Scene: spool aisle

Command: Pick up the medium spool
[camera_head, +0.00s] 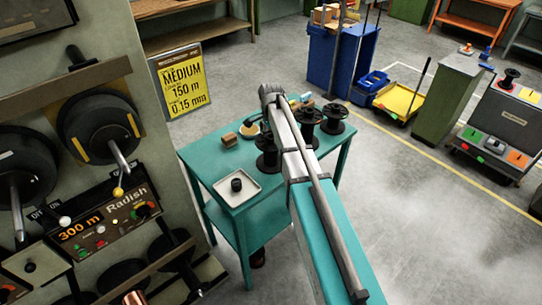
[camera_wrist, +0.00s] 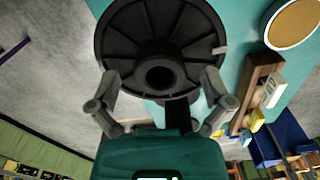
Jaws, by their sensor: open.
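In the wrist view a black ribbed spool (camera_wrist: 150,28) fills the top centre, its round hub hole facing me. My gripper (camera_wrist: 161,85) is open, with one finger on each side of the spool's lower part; I cannot tell whether they touch it. In the head view several black spools stand on the teal table, one at the back right (camera_head: 335,117), one beside it (camera_head: 308,122) and one nearer (camera_head: 266,158). My arm partly covers this group and hides my gripper there. I cannot tell which spool is the medium one.
The teal table (camera_head: 197,160) bears a white tray (camera_head: 250,192) with a small black spool (camera_head: 236,185), and a wooden block (camera_head: 229,140). A machine panel (camera_head: 105,225) is at left. Open floor (camera_head: 410,220) lies right.

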